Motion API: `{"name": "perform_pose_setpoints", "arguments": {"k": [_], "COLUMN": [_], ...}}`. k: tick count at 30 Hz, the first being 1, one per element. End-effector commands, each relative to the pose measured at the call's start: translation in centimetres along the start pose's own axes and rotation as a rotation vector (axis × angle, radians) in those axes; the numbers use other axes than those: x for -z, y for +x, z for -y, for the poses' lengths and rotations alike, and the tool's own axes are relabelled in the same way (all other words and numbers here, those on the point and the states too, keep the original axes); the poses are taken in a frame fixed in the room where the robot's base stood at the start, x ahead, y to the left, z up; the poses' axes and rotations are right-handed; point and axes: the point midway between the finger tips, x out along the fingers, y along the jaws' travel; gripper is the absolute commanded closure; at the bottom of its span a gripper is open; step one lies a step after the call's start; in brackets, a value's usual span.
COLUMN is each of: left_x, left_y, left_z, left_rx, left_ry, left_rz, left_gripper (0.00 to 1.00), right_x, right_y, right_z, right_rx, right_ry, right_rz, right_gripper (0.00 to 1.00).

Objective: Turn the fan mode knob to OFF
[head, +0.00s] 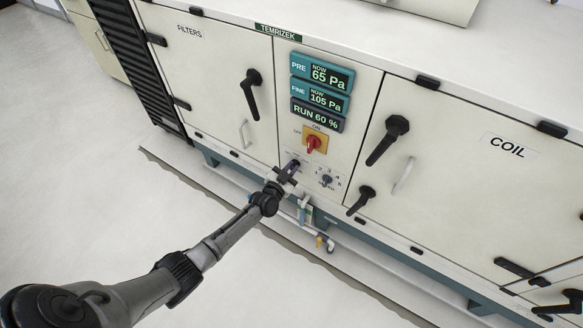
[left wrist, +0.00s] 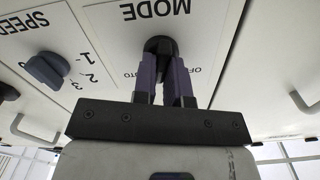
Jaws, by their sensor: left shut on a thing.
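The fan mode knob (left wrist: 158,44) is dark and sits on a white plate marked MODE, which appears upside down in the left wrist view. The letters of OFF (left wrist: 195,70) show to the right of the fingers and part of AUTO to the left. My left gripper (left wrist: 162,72) is shut on the knob, with one purple-grey finger on each side. In the head view my left gripper (head: 292,168) is at the lower part of the control panel and covers most of the knob. The knob's pointing direction is hidden. My right gripper is not in view.
A speed knob (left wrist: 47,69) with numbers is close beside the mode plate. A red switch on a yellow plate (head: 315,143) sits above, below displays (head: 322,92) reading 65 Pa, 105 Pa and RUN 60 %. Black door handles (head: 387,140) stick out nearby. A pipe runs low along the front.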

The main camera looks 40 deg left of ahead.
Motion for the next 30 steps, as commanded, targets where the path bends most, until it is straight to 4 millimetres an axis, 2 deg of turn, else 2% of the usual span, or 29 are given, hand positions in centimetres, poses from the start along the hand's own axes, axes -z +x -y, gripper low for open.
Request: {"name": "perform_pose_setpoints", "arguments": {"k": [21, 30], "left_x": [-0.16, -0.25], "left_y": [0.01, 0.0], "left_z": [0.35, 0.43], "left_rx": [0.0, 0.0], "left_ry": [-0.677, -0.908], "left_rz": [0.0, -0.001], "left_gripper": [1.0, 1.0], "right_x": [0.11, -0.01], "right_y": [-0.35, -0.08], "right_z": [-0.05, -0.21], "right_rx": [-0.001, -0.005], "right_ry": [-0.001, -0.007], "right_rz": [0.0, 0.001], "right_gripper": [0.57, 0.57]}}
